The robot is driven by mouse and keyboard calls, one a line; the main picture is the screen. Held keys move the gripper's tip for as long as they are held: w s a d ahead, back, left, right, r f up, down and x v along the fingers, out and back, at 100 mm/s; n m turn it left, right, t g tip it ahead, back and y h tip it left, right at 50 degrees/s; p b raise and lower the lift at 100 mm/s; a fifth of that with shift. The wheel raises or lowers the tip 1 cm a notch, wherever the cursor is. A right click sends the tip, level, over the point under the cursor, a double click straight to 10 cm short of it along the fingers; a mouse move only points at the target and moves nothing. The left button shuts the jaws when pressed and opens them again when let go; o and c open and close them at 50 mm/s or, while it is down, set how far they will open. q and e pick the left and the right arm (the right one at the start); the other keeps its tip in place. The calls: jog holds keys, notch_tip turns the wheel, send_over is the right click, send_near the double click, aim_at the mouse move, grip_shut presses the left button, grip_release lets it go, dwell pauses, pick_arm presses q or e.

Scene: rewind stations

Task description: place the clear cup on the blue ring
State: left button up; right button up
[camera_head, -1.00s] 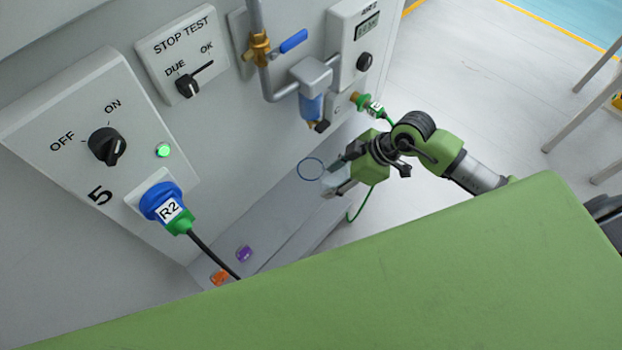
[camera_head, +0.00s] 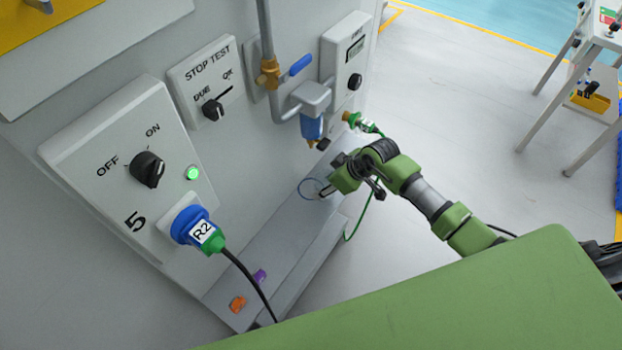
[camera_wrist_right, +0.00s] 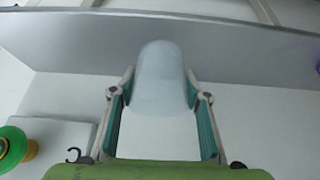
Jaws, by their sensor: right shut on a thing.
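The blue ring (camera_head: 300,187) is a thin outline on the grey ledge below the panel. My right gripper (camera_head: 325,192) is at the ring's right side and overlaps part of it in the head view. In the right wrist view the right gripper (camera_wrist_right: 160,90) is shut on the clear cup (camera_wrist_right: 160,62), a pale, translucent, rounded shape between its fingers. The cup is hard to make out in the head view. I cannot tell whether it touches the ledge. My left gripper is not in view.
A purple piece (camera_head: 259,276) and an orange piece (camera_head: 238,304) lie on the ledge (camera_head: 275,255) at its near end. A blue filter bowl (camera_head: 311,128) hangs above the ring. A green hose (camera_head: 362,212) runs down behind my right gripper. A blue plug (camera_head: 192,228) trails a black cable.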

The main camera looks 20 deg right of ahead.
jog(key=shift+w+a, duration=0.45)
jog(key=shift+w, duration=0.15)
jog(key=w+a, duration=0.2)
jog(key=w, duration=0.1)
jog(key=shift+a, duration=0.2)
jog(key=shift+s+f, duration=0.1)
jog(key=shift+f, duration=0.55)
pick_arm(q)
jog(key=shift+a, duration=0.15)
pick_arm(e)
jog(key=shift+d+f, duration=0.1)
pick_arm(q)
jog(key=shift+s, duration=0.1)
pick_arm(e)
jog(key=shift+f, duration=0.2)
jog(key=o, duration=0.9)
jog(key=shift+o, duration=0.2)
